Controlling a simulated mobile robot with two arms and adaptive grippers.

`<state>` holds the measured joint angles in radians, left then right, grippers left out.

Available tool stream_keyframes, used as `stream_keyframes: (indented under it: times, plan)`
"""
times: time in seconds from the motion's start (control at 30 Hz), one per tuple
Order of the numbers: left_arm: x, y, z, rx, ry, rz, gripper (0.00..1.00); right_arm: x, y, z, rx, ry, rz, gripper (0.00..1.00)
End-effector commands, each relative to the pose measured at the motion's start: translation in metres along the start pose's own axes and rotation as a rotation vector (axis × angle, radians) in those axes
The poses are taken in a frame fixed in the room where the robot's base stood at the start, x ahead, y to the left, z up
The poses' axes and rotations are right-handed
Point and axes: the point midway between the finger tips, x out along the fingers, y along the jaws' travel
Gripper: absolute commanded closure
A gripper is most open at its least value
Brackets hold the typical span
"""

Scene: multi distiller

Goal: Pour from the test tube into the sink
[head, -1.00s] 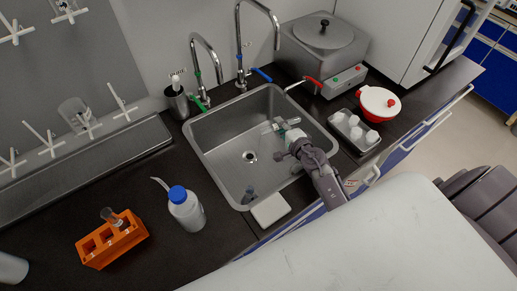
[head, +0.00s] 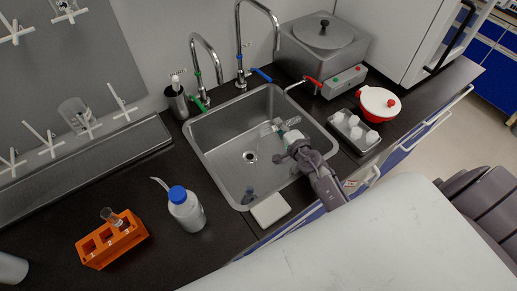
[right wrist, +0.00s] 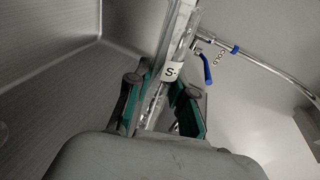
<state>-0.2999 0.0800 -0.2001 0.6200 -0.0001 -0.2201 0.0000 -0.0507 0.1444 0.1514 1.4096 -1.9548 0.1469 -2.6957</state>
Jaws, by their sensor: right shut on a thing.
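The clear test tube (head: 270,128) is held over the sink (head: 215,160), tilted, with its mouth end toward the left. A thin pale streak hangs below that end, like liquid falling toward the basin. My right gripper (head: 289,133) is shut on the tube, above the right part of the basin. In the right wrist view, the green-padded fingers (right wrist: 160,100) clasp the tube (right wrist: 176,60), and a white label marked "S-" shows on it. My left gripper is not in view.
An orange rack (head: 112,240) with another tube (head: 110,217) and a blue-capped wash bottle (head: 186,209) stand left of the sink. Two faucets (head: 205,62) rise behind it. A white block (head: 271,209) lies at the front edge.

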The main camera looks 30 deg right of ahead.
Motion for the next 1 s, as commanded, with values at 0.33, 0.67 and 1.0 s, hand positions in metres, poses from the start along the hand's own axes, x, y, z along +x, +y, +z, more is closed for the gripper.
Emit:
stream_keyframes:
  times: [0.33,0.67,1.0]
  plan:
    - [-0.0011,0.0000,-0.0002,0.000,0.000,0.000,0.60,0.0004,0.0011,0.0009,-0.037,0.010,0.000,1.00]
    - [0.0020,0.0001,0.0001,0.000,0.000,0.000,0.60,-0.0001,-0.0010,-0.0017,0.059,-0.010,-0.001,1.00]
    - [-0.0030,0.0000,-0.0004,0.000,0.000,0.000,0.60,-0.0020,-0.0066,-0.0054,0.246,-0.065,0.005,1.00]
